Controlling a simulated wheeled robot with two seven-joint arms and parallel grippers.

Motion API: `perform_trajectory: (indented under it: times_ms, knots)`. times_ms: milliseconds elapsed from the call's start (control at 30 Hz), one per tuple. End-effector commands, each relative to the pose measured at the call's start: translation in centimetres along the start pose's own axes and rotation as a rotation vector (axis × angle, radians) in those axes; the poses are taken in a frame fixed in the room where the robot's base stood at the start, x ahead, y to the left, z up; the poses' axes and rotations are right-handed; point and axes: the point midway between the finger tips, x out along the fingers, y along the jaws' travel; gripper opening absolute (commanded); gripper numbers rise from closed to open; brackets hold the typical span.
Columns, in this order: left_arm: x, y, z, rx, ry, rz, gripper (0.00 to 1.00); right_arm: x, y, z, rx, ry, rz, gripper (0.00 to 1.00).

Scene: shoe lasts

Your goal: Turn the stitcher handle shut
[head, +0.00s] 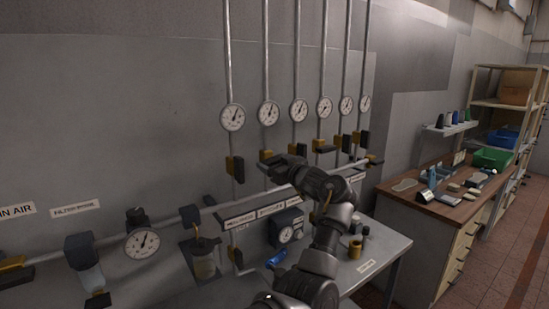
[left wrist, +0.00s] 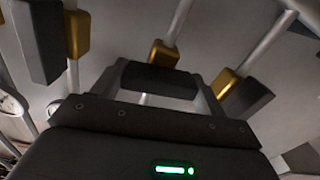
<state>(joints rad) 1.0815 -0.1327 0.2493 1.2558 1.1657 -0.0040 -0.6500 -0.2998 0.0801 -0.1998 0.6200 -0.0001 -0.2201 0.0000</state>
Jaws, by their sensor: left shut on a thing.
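A row of valves with brass bodies and black lever handles sits on thin vertical pipes along the wall. My left gripper (head: 270,161) is at the second valve from the left of this row. In the left wrist view its fingers (left wrist: 158,88) are on both sides of a black handle (left wrist: 158,80), shut on it, below the brass valve body (left wrist: 163,53). In the head view the gripper hides most of that handle. The labels on the strip (head: 268,210) below are too small to read, so I cannot confirm which valve is the stitcher's. My right gripper is not in view.
The left neighbouring valve handle (head: 239,169) hangs down; another handle (head: 325,149) lies level. Round gauges (head: 269,113) sit above. A wooden-topped bench (head: 432,205) stands to the right.

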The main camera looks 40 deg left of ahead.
Motion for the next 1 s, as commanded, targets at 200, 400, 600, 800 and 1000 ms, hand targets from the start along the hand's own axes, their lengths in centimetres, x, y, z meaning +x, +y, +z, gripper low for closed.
perform_trajectory:
  times_ms: [200, 400, 600, 800, 1000]
  knots:
    - [0.0, 0.0, -0.2, 0.103, 0.000, -0.001, 0.50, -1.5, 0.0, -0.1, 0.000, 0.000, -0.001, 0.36]
    - [0.0, 0.0, -0.1, 0.148, 0.001, 0.000, 0.50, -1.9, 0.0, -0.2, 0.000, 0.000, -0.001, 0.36]
    - [0.0, 0.0, -0.1, 0.158, 0.002, 0.000, 0.50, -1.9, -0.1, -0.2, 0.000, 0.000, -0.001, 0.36]
    - [0.0, 0.0, 0.0, 0.158, 0.002, 0.000, 0.50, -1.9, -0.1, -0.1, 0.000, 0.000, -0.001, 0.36]
    - [0.0, 0.0, 0.0, 0.157, 0.001, 0.000, 0.94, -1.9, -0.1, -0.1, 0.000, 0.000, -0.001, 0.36]
